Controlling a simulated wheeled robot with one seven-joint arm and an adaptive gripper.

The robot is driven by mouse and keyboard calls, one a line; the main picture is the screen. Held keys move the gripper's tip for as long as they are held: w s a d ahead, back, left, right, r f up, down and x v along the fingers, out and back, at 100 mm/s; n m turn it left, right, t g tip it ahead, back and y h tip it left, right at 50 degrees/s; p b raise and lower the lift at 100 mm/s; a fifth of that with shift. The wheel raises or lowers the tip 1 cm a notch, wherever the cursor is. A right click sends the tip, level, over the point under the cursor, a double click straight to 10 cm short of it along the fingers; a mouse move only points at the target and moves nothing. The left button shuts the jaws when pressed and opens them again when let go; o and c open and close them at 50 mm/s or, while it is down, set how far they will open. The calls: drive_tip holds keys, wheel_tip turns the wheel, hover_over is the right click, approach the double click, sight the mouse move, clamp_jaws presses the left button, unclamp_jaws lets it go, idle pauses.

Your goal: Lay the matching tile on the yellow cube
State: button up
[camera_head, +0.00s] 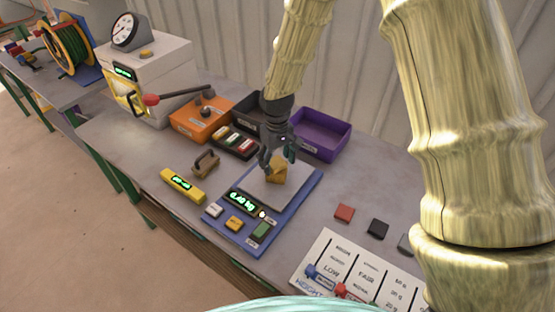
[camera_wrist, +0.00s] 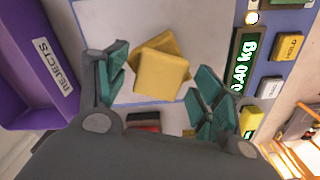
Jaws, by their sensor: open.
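A yellow cube (camera_head: 276,174) sits on the pale plate of the blue scale (camera_head: 235,234). In the wrist view a light yellow square (camera_wrist: 162,74), which looks like a tile, lies over a darker yellow body (camera_wrist: 170,42) and is turned relative to it. How thick the upper piece is, I cannot tell. My gripper (camera_head: 275,160) is over the cube. Its teal fingers (camera_wrist: 158,88) are open on either side of the yellow square, with gaps visible. The scale display (camera_wrist: 244,65) reads 0.40 kg.
Red (camera_head: 344,212), black (camera_head: 378,228) and grey (camera_head: 405,243) tiles lie right of the scale. A purple rejects bin (camera_head: 322,152), an orange box (camera_head: 190,128) and a tray of coloured blocks (camera_head: 235,142) stand behind. A lever press (camera_head: 150,80) stands at the left. A marked white chart (camera_head: 355,268) lies in front.

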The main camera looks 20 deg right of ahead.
sight(277, 162)
drive_tip(key=shift+r, duration=0.25)
wheel_tip(277, 162, up, 12)
drive_tip(key=b, duration=0.4)
idle(0.6)
